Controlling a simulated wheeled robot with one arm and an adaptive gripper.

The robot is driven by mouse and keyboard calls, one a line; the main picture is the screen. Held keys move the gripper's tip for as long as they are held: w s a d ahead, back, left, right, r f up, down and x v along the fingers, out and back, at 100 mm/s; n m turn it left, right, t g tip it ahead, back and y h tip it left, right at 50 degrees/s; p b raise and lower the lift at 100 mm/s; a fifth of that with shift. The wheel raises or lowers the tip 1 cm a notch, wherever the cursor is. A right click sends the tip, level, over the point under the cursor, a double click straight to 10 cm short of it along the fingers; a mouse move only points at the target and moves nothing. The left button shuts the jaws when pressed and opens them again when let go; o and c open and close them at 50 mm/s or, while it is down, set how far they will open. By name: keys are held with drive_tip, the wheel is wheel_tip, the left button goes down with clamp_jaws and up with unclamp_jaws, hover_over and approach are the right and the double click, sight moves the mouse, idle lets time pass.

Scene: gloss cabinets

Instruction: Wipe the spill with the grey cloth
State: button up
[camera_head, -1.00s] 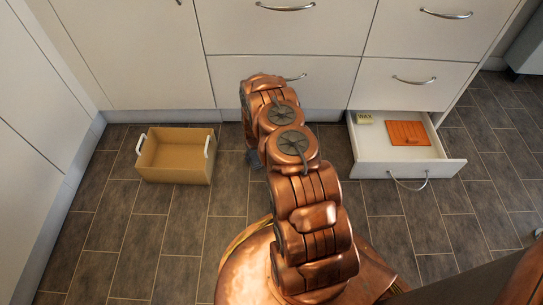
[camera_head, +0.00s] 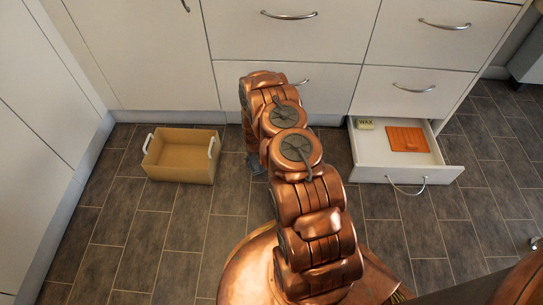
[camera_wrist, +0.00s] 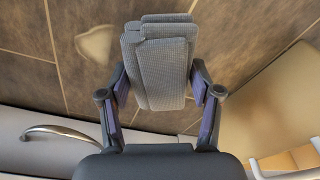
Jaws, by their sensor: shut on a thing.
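The folded grey cloth (camera_wrist: 160,65) is between the two fingers of my gripper (camera_wrist: 160,92) in the wrist view. My gripper is shut on it. A pale beige spill (camera_wrist: 97,42) lies on the tiled floor, beyond and to the left of the cloth in that view. I cannot tell how high the cloth is above the floor. In the head view only a dark bit of my gripper (camera_head: 256,163) shows beside my copper arm, near the cabinet base. The cloth and the spill are hidden there by the arm.
A tan box (camera_head: 182,171) with white handles stands on the floor at left; it also shows at right in the wrist view (camera_wrist: 262,110). Glossy cabinets (camera_head: 285,80) line the back.

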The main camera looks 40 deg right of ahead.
sight(255, 160)
drive_tip(key=shift+r+p, duration=0.5)
drive_tip(key=shift+r, duration=1.15)
